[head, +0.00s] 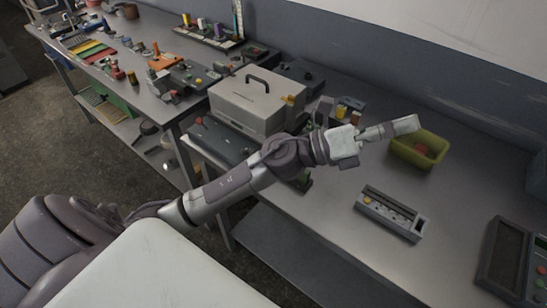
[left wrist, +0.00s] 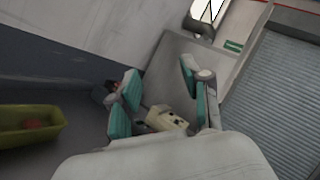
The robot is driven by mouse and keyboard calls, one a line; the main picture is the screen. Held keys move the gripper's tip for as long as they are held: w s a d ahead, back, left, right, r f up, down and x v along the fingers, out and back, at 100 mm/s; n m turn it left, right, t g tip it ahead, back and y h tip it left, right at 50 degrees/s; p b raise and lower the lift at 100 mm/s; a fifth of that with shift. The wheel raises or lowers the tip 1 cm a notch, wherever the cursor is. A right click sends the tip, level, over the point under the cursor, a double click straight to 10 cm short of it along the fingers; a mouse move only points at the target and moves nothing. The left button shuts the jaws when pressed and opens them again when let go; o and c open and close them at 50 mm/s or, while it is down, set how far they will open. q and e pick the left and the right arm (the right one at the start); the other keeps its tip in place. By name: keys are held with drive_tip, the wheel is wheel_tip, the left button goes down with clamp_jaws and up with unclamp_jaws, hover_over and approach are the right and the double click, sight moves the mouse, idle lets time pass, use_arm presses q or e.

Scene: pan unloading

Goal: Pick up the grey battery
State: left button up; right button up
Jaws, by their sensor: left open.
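My left gripper (head: 368,115) is open above the bench, and its teal-padded fingers also show in the left wrist view (left wrist: 158,101). Several small upright cylinders (head: 351,106), yellow, grey and brownish, stand just beyond it, between the case and the bin. I cannot tell for sure which one is the grey battery. In the left wrist view a pale object (left wrist: 167,120) shows between the fingers, too blurred to name. A dark item (left wrist: 112,86) is partly hidden behind the left finger. My right gripper is not in view.
A yellow-green bin (head: 432,159) with a red thing inside stands right of the gripper. A grey slotted tray (head: 374,208) lies nearer, with bare bench around it. A large pale case (head: 245,107) with a dark handle stands left. A crowded bench extends at upper left.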

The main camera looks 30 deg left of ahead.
use_arm(q)
wheel_tip(320, 180, down, 8)
drive_tip(key=f+m+g+y, duration=0.1)
drive_tip(key=m+g+y, duration=0.4)
drive_tip(key=m+g, duration=0.7)
drive_tip(key=w+a+f+m+y, duration=0.15)
drive_tip(key=a+m+y, duration=0.35)
drive_tip(key=a+y, duration=1.55)
drive_tip(key=a+f+h, duration=0.2)
drive_tip(key=f, duration=0.1)
drive_tip(key=a+f+h+p, duration=0.1)
drive_tip(key=a+f+h, duration=0.1)
drive_tip(key=f, duration=0.1)
drive_tip(key=a+f+h+p, duration=0.1)
drive_tip(key=a+f+h, duration=0.1)
drive_tip(key=h, duration=0.1)
drive_tip(key=shift+s+a+f+g, duration=0.1)
drive_tip(key=shift+a+f+g, duration=0.2)
drive_tip(key=shift+a+f, duration=0.1)
drive_tip(key=shift+d+f+p, duration=0.1)
drive_tip(key=shift+f+p, duration=0.45)
drive_tip(key=f, duration=0.1)
drive_tip(key=f+p, duration=0.1)
drive_tip(key=f, duration=0.1)
drive_tip(key=shift+w+f+p, duration=0.3)
drive_tip(key=shift+p, duration=0.1)
drive_tip(key=shift+f, duration=0.4)
